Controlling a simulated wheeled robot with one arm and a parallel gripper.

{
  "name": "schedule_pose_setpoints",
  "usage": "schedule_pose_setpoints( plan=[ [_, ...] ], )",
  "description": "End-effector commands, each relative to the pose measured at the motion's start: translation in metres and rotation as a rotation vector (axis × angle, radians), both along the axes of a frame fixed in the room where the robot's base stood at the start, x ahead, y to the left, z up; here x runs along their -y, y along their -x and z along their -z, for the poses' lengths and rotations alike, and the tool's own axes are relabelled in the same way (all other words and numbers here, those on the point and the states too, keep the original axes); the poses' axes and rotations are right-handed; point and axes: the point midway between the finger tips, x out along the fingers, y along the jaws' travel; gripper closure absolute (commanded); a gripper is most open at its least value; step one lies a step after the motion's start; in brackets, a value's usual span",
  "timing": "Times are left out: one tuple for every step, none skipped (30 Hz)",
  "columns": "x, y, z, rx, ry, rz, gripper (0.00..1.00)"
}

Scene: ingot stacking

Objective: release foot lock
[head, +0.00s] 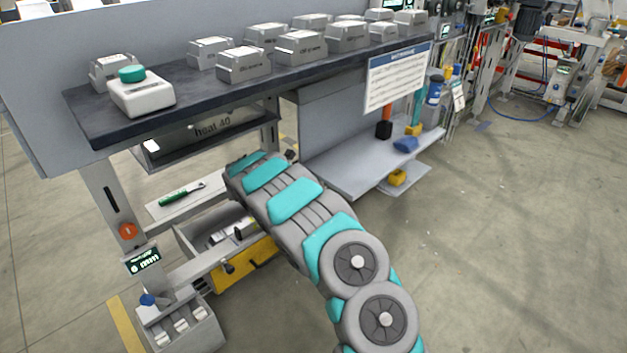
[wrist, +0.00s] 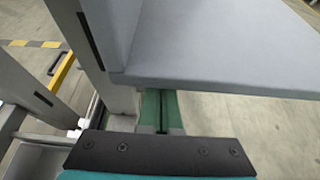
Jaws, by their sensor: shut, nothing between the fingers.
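I cannot pick out a foot lock for certain in either view. In the head view a yellow part (head: 252,268) with a small black knob (head: 229,266) sits low under the bench, partly behind my arm. In the wrist view a yellow bar (wrist: 63,72) with a dark bent part beside it shows at the left. My gripper's green fingers (wrist: 162,110) are together, with nothing held, just under the front edge of a grey shelf panel (wrist: 215,75). I cannot tell whether they touch it. In the head view my arm hides the gripper.
The bench top (head: 190,100) carries several grey ingots and a white box with a teal knob (head: 131,73). A lower shelf (head: 345,175) holds blue and yellow items. A green-handled tool (head: 180,193) lies on a ledge. The floor (head: 500,230) at right is clear.

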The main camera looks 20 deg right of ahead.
Motion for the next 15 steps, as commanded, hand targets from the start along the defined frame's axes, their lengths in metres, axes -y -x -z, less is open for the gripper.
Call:
schedule_pose_setpoints(
  plan=[
    [0.0019,-0.0007,-0.0014,0.001,0.000,0.000,1.00],
    [0.0028,-0.0011,-0.0017,0.001,0.000,0.000,1.00],
    [0.0037,-0.0015,-0.0022,0.001,0.000,0.000,1.00],
    [0.0043,-0.0018,-0.0026,0.001,0.000,0.000,1.00],
    [0.0048,-0.0020,-0.0029,0.001,0.000,0.000,1.00],
    [0.0053,-0.0023,-0.0033,0.002,-0.001,0.001,1.00],
    [0.0056,-0.0025,-0.0036,0.002,-0.001,0.001,1.00],
    [0.0059,-0.0026,-0.0037,0.001,0.000,0.000,1.00],
    [0.0061,-0.0028,-0.0039,0.001,0.000,0.000,1.00],
    [0.0063,-0.0028,-0.0039,0.001,0.000,0.000,1.00],
    [0.0064,-0.0029,-0.0040,0.001,0.000,0.000,1.00],
    [0.0065,-0.0030,-0.0041,0.001,0.000,0.000,1.00],
    [0.0065,-0.0030,-0.0041,0.001,0.000,0.000,1.00],
    [0.0065,-0.0030,-0.0041,0.001,0.000,0.000,1.00],
    [0.0065,-0.0030,-0.0041,0.001,0.000,0.000,1.00]
  ],
)
